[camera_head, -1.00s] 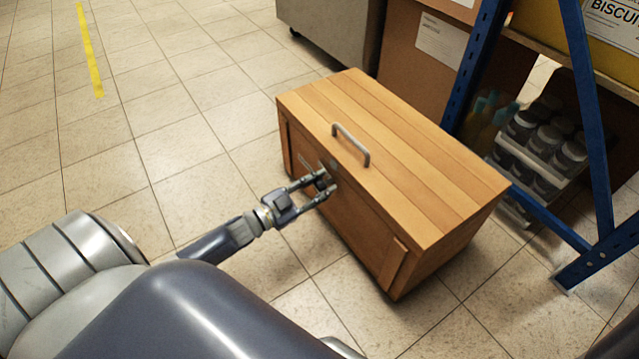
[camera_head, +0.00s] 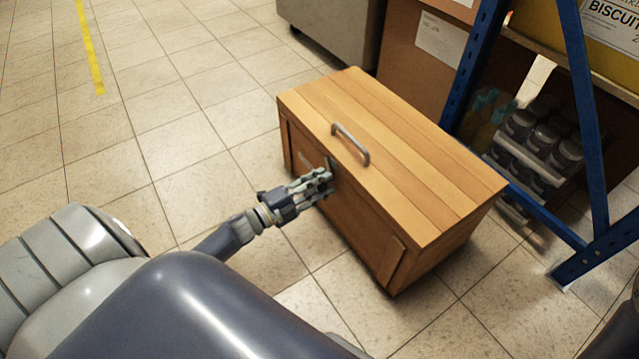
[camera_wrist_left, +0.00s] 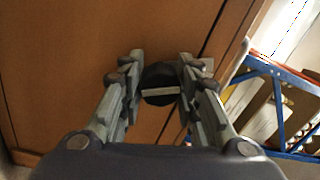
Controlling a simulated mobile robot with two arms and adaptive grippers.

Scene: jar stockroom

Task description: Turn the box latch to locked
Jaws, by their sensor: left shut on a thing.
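The wooden box (camera_head: 400,165) stands on the tiled floor, its plank lid closed and a grey handle (camera_head: 350,143) on top. My left gripper (camera_head: 324,183) is at the upper part of its front panel. In the left wrist view, the latch (camera_wrist_left: 160,80) is a dark round knob with a pale bar across it. The left gripper's fingers (camera_wrist_left: 157,92) are shut on it, one on each side. In the head view the fingers mostly hide the latch, so its setting cannot be read there. My right gripper is not in view.
A blue shelf rack (camera_head: 590,120) stands right of the box, with dark-lidded jars (camera_head: 545,140) low inside. A cardboard box (camera_head: 425,60) and a grey cabinet (camera_head: 330,30) are behind. The floor to the left is clear, with a yellow stripe (camera_head: 90,50).

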